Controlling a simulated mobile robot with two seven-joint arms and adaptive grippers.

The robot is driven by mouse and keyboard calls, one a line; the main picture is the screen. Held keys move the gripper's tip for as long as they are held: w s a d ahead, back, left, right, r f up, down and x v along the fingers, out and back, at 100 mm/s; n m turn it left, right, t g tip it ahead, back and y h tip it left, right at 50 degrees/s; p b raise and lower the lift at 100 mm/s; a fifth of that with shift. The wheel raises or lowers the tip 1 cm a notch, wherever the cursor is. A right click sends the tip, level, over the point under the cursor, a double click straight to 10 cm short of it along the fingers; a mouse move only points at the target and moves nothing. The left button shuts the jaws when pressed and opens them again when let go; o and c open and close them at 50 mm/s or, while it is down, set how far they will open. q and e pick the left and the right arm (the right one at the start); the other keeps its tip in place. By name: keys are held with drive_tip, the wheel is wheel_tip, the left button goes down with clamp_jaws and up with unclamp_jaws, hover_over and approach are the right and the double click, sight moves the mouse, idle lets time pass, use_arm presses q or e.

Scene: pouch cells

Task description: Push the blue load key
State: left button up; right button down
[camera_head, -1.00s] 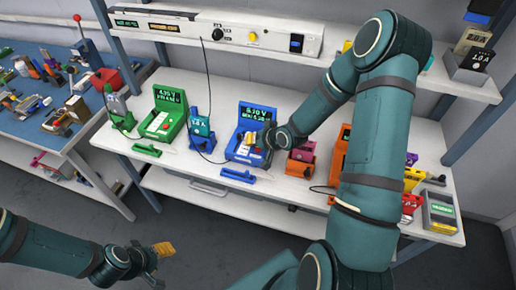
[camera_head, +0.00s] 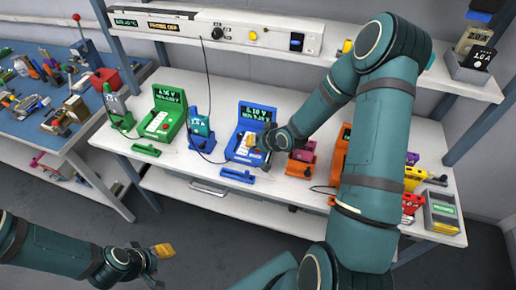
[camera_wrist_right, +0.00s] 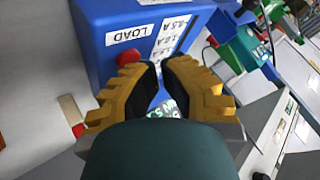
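The blue station (camera_head: 244,150) stands on the white bench with a lit green-on-black display. In the right wrist view its blue body (camera_wrist_right: 95,35) carries a white LOAD label (camera_wrist_right: 129,35). A red key (camera_wrist_right: 128,57) sits beside that label, partly hidden behind one yellow finger. My right gripper (camera_wrist_right: 159,66) has its fingertips together with nothing seen between them, close over the station face near the red key. I cannot tell whether it touches the key. In the head view my right gripper (camera_head: 258,143) is over the station's front. My left gripper (camera_head: 164,250) hangs low, away from the bench.
A green station (camera_head: 160,122) stands to the left, with a blue handheld device (camera_head: 200,127) between the two stations. Orange holders (camera_head: 300,163) stand close on the right. A blue-handled tool (camera_head: 238,175) lies at the bench front. A shelf (camera_head: 290,35) runs above.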

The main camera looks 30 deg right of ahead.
sight(255, 150)
idle(0.3)
drive_tip(key=shift+r+p, duration=0.35)
drive_tip(key=shift+r, duration=0.15)
wheel_tip(255, 150, up, 6)
drive_tip(key=p, duration=0.4)
idle(0.5)
